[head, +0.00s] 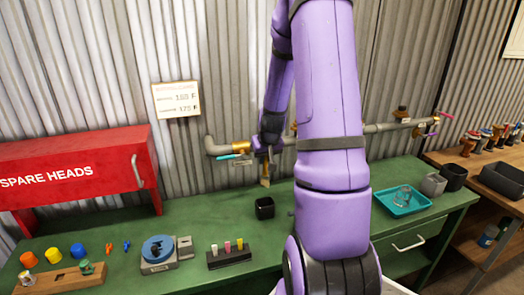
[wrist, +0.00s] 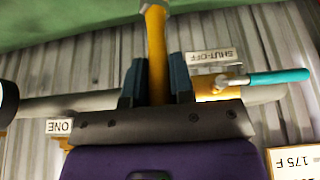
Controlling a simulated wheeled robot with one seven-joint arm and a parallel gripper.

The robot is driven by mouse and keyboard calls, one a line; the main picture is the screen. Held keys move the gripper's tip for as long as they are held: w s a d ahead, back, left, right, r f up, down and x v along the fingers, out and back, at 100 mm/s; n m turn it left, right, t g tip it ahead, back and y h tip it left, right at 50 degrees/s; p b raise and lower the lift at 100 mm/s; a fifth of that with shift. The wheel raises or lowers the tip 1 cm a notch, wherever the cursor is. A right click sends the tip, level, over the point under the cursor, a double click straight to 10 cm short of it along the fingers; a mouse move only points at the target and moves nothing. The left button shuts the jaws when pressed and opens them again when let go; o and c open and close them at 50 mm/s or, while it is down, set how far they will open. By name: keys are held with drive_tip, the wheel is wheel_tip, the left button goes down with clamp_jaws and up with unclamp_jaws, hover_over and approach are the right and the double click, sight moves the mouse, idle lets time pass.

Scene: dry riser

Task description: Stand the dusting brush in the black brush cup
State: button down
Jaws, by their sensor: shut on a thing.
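The dusting brush (head: 265,181) hangs from my gripper (head: 268,150), pointing down above the green bench. In the wrist view, its yellow handle (wrist: 156,45) lies between the two dark fingers of my gripper (wrist: 157,82), which is shut on it. A small black cup (head: 265,208), which looks like the brush cup, stands on the bench below the brush. The brush's lower end is above the cup and apart from it. The inside of the cup is mostly hidden, and the brush's far end is cut off in the wrist view.
A pipe (head: 375,128) with valves runs along the corrugated wall behind my gripper. A red cabinet (head: 75,172) stands left. A scale (head: 160,252) and a block with coloured pegs (head: 229,256) sit in front. A teal tray (head: 402,201) and dark cup (head: 453,177) are right.

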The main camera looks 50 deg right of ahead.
sight(266, 179)
drive_tip(key=shift+f, duration=5.6)
drive_tip(key=c, duration=0.9)
unclamp_jaws()
drive_tip(key=v, duration=1)
drive_tip(key=shift+r, duration=0.35)
drive_tip(key=shift+s, duration=0.1)
